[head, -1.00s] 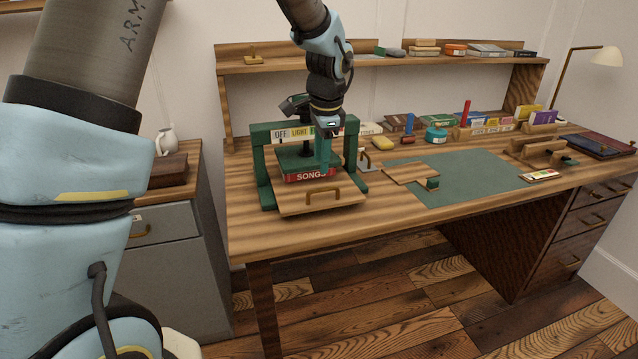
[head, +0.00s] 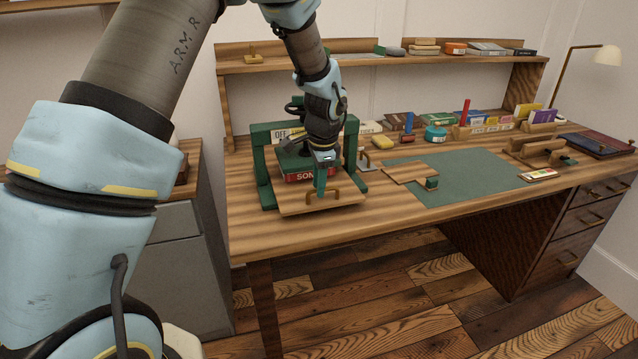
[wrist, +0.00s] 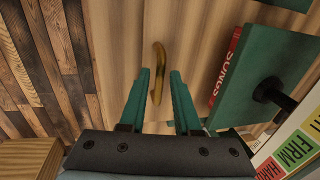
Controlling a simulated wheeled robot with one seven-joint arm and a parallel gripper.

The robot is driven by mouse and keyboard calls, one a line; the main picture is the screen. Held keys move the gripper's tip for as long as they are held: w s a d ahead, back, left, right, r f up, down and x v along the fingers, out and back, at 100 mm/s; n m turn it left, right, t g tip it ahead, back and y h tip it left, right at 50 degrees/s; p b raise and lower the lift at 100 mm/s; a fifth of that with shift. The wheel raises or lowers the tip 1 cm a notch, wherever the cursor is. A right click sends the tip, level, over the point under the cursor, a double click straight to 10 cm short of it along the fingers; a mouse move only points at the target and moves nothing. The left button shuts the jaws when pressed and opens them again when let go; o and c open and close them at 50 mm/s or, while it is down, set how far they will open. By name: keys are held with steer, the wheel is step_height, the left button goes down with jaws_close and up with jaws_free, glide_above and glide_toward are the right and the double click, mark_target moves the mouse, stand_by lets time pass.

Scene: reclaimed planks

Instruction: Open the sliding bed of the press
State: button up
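The green press (head: 262,165) stands on the left of the desk. Its wooden sliding bed (head: 296,206) has a brass handle (head: 325,197) at the front. A red book marked SONGS (head: 299,177) lies on the bed under the green platen, and shows in the wrist view (wrist: 226,68). My gripper (head: 321,188) is just behind and above the handle. In the wrist view my gripper (wrist: 160,75) is open, its two green fingers pointing at the brass handle (wrist: 158,72), which appears between their tips. I cannot tell whether they touch it.
A green mat (head: 465,178) covers the middle of the desk, with a small wooden board (head: 407,173) at its left edge. A metal stand (head: 366,160) is right of the press. Books and a teal jar (head: 436,135) line the back. The desk front is clear.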

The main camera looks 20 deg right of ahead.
jaws_close()
stand_by(1.1)
